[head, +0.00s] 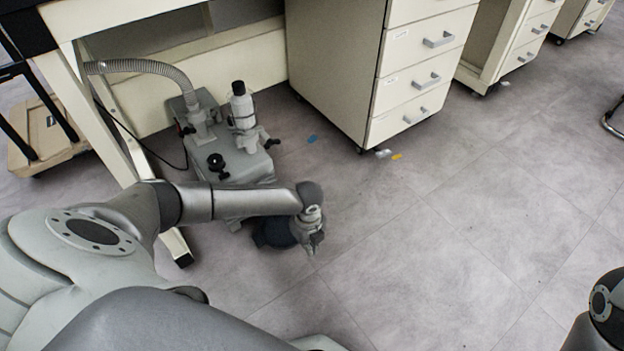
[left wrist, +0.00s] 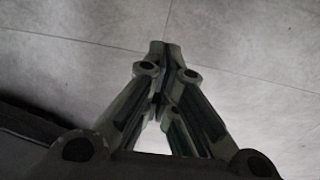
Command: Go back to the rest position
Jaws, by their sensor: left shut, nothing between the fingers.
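My left gripper (head: 314,240) is at the end of my left arm, which reaches in from the left in the head view. It hangs over the bare floor, just to the right of the vacuum pump. In the left wrist view the fingers of my left gripper (left wrist: 164,48) meet at their tips, with nothing between them and grey floor tiles beyond. Of my right arm only a dark joint shows at the lower right edge of the head view; its gripper is out of view.
A grey vacuum pump (head: 243,164) with a ribbed hose (head: 140,66) stands under the bench frame (head: 105,125). A cream drawer cabinet (head: 335,70) is behind. Small blue (head: 312,139) and yellow (head: 397,156) scraps lie near it. The floor (head: 470,215) at centre right is clear.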

